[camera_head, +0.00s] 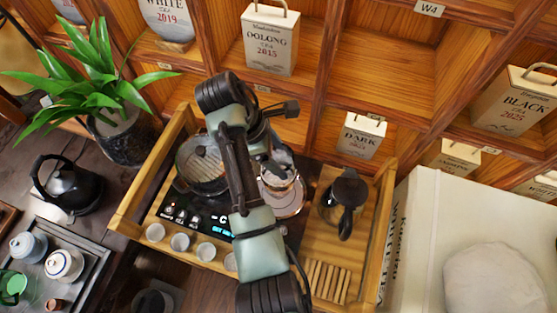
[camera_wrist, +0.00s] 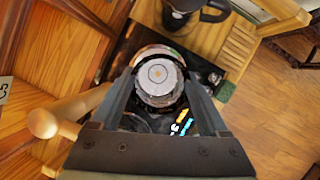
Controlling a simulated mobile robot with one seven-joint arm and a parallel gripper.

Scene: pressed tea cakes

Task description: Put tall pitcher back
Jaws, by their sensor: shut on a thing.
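My gripper (camera_head: 272,148) is over the wooden tea tray, partly hidden by my arm. In the head view this vessel (camera_head: 280,180) looks like clear glass, above a round pale plate (camera_head: 288,203). It appears to be the tall pitcher, but its height and underside are hidden. I cannot tell whether it touches the plate.
A black-handled pot (camera_head: 345,197) stands to the right, near a slatted wooden rest (camera_head: 327,281). A glass kettle (camera_head: 201,163) stands left, with small white cups (camera_head: 180,242) in front. The tray's wooden rim (camera_head: 150,182) and shelves with tea boxes (camera_head: 361,136) bound the space.

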